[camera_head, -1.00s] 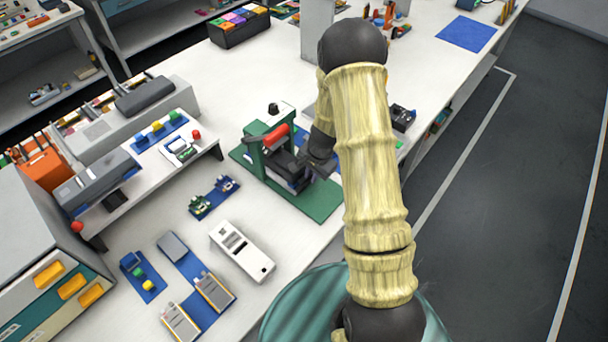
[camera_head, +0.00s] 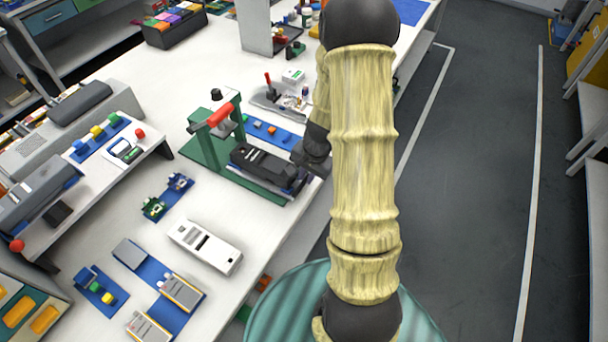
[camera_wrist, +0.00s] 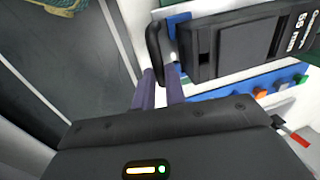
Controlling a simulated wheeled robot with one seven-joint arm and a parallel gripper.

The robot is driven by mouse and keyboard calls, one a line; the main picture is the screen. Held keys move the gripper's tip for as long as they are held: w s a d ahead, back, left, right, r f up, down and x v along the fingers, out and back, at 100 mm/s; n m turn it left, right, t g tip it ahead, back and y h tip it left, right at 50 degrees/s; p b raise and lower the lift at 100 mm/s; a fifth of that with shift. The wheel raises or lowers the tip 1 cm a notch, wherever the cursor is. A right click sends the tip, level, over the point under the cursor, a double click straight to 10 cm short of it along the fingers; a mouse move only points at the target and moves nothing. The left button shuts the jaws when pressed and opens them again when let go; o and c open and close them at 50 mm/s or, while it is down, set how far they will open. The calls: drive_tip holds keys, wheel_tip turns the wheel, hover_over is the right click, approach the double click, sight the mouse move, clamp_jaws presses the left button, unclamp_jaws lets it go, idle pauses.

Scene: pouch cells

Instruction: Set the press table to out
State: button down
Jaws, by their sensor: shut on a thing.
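The green press (camera_head: 205,150) with its red lever (camera_head: 220,115) stands on the white bench in the head view. Its black press table (camera_head: 263,162) sticks out from under the press head toward the bench's front edge, over the green base. In the wrist view the table (camera_wrist: 250,42) shows dark and flat with white lettering, with a black handle (camera_wrist: 154,42) at its near end. My gripper (camera_wrist: 160,72) is shut on this handle. In the head view my gripper (camera_head: 312,158) is at the table's outer end, partly hidden by my arm.
A blue strip (camera_head: 265,129) with small coloured parts lies just behind the press table. A white device (camera_head: 205,247) and blue mats with small parts lie left of the press. The floor aisle (camera_head: 470,200) to the right is clear.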

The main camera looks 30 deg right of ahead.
drive_tip(key=shift+d, duration=0.4)
drive_tip(key=c, duration=1.5)
unclamp_jaws()
drive_tip(key=shift+s+r, duration=0.1)
drive_tip(key=shift+s, duration=0.1)
drive_tip(key=shift+o, duration=0.2)
drive_tip(key=shift+a, duration=0.15)
wheel_tip(320, 180, up, 17)
drive_tip(key=s+d+p, duration=0.1)
drive_tip(key=s, duration=0.1)
drive_tip(key=shift+s+d, duration=0.35)
drive_tip(key=shift+d, duration=0.05)
